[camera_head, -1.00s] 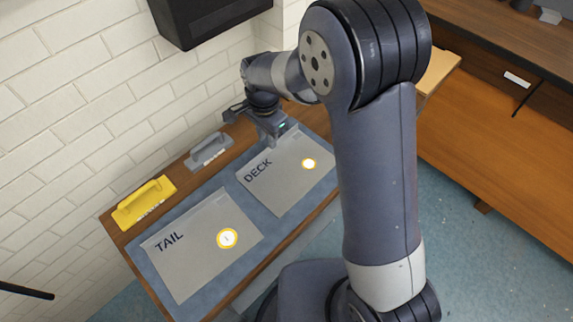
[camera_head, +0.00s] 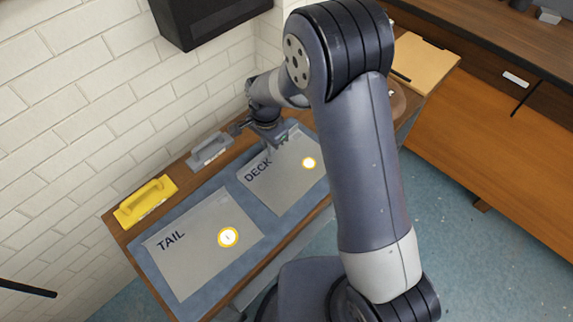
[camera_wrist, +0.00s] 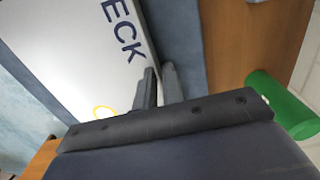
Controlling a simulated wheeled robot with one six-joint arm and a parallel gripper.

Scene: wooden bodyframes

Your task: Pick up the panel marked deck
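The deck panel (camera_head: 290,180) is a flat grey sheet with dark DECK lettering and a yellow-ringed white disc. It lies on a blue mat (camera_head: 228,185) on the wooden bench. In the wrist view the panel (camera_wrist: 75,45) fills the upper left, with part of its lettering showing. My gripper (camera_head: 277,148) is at the panel's far edge. In the wrist view its two fingers (camera_wrist: 160,75) stand close together by the panel's edge near the lettering. I cannot tell whether they touch the panel or hold its edge.
The tail panel (camera_head: 190,255) lies to the left on the mat. A yellow-handled tool (camera_head: 145,200) and a grey-handled tool (camera_head: 210,150) sit along the wall side. A green cylindrical thing (camera_wrist: 282,103) is near my gripper. A dark box (camera_head: 205,18) hangs on the brick wall.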

